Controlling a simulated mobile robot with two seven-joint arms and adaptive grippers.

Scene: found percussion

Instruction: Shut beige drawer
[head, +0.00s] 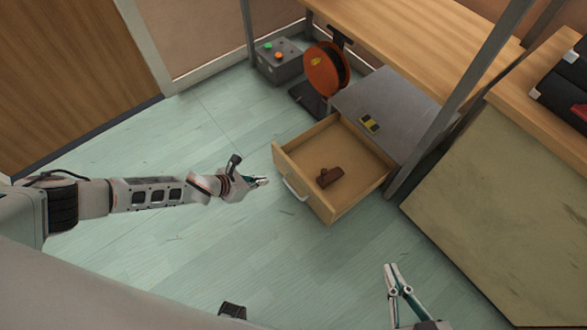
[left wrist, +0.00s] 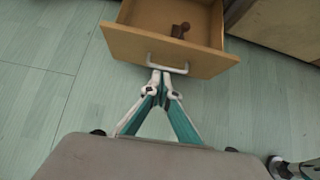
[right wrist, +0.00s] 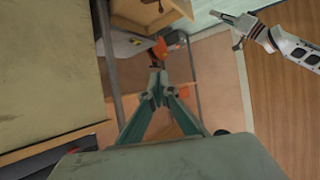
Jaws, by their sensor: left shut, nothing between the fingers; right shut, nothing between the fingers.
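The beige drawer (head: 290,166) stands pulled out from a grey-topped cabinet (head: 385,105) under the wooden bench. It has a pale bar handle (head: 295,190) on its front, and a brown object (head: 329,177) lies inside. My left gripper (head: 266,181) is shut and empty, just in front of the drawer front. In the left wrist view its fingertips (left wrist: 160,78) are close to the handle (left wrist: 168,67); I cannot tell whether they touch. My right gripper (head: 391,266) is shut and empty, low at the right, apart from the drawer. The drawer also shows in the right wrist view (right wrist: 160,14).
A grey button box (head: 278,62) and an orange reel (head: 326,70) stand beyond the cabinet. A metal post (head: 455,105) and a large beige panel (head: 490,205) stand right of the drawer.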

